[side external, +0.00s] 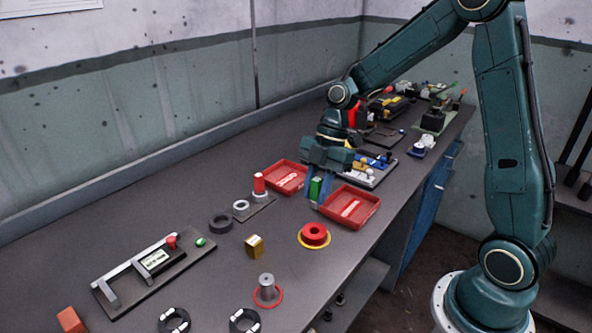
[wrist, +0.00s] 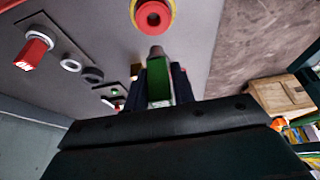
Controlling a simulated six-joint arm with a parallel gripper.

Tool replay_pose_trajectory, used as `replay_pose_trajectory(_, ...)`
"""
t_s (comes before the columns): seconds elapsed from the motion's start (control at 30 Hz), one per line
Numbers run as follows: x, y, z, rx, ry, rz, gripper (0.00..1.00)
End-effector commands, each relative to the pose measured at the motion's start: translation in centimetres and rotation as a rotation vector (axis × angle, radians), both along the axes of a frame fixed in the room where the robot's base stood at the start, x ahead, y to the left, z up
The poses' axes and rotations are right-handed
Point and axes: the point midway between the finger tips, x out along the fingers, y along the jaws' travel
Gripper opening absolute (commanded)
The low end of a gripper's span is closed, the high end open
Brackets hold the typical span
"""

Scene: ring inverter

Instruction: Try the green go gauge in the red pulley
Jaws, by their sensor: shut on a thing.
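The red pulley (side external: 314,234) lies flat on a yellow ring on the bench, its centre hole facing up. It also shows at the top of the wrist view (wrist: 153,16). My gripper (side external: 317,190) is shut on the green go gauge (side external: 316,187), above the bench between the two red trays. In the wrist view the green gauge (wrist: 157,82) stands between the fingers with a grey metal tip pointing towards the pulley. The gauge is apart from the pulley.
Two red trays (side external: 349,206) (side external: 285,177) flank my gripper. A red-handled gauge (side external: 259,184) stands on a dark plate at left. A brass block (side external: 254,246), a grey post on a red ring (side external: 267,289) and a measuring fixture (side external: 150,262) stand nearer the camera.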

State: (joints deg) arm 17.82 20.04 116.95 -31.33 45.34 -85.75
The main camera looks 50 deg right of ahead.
Motion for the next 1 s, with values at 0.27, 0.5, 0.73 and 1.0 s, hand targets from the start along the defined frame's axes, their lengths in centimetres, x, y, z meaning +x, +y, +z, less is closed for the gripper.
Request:
replay_pose_trajectory(0.27, 0.0, 0.0, -0.3, 0.001, -0.001, 0.000, 0.00)
replay_pose_trajectory(0.5, 0.0, 0.1, -1.4, 0.002, 0.002, 0.001, 0.00)
replay_pose_trajectory(0.73, 0.0, 0.1, -3.0, 0.002, 0.001, 0.000, 0.00)
replay_pose_trajectory(1.0, 0.0, 0.0, -4.6, 0.001, 0.002, 0.001, 0.00)
